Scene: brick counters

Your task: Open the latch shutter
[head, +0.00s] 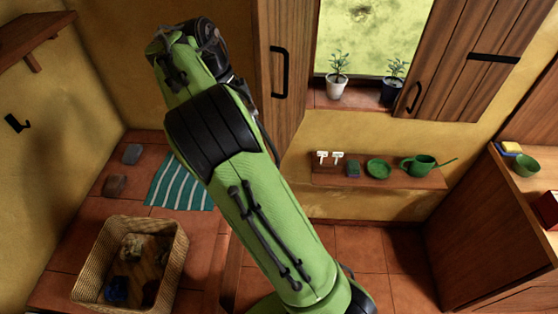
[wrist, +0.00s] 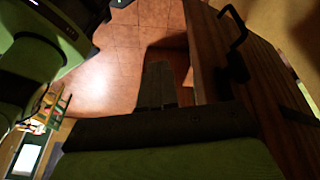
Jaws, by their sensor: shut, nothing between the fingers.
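Two brown plank shutters flank the open window in the head view. The left shutter (head: 284,120) has a black vertical handle (head: 278,72). The right shutter (head: 480,75) is angled, with a black bar (head: 493,57) across it and a curved black handle (head: 413,97) near its lower left edge. I cannot tell which is the latch shutter. In the wrist view my gripper (wrist: 160,85) is shut and empty, beside a wooden panel (wrist: 262,100) with a black handle (wrist: 235,35). Contact is not visible. In the head view the fingers are hidden at the arm's far end.
Potted plants (head: 338,77) stand on the window sill. A shelf (head: 400,180) below holds a green bowl (head: 377,169) and a watering can (head: 420,165). A wicker basket (head: 95,285) and striped cloth (head: 180,182) lie at left. A wooden counter (head: 520,185) stands at right.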

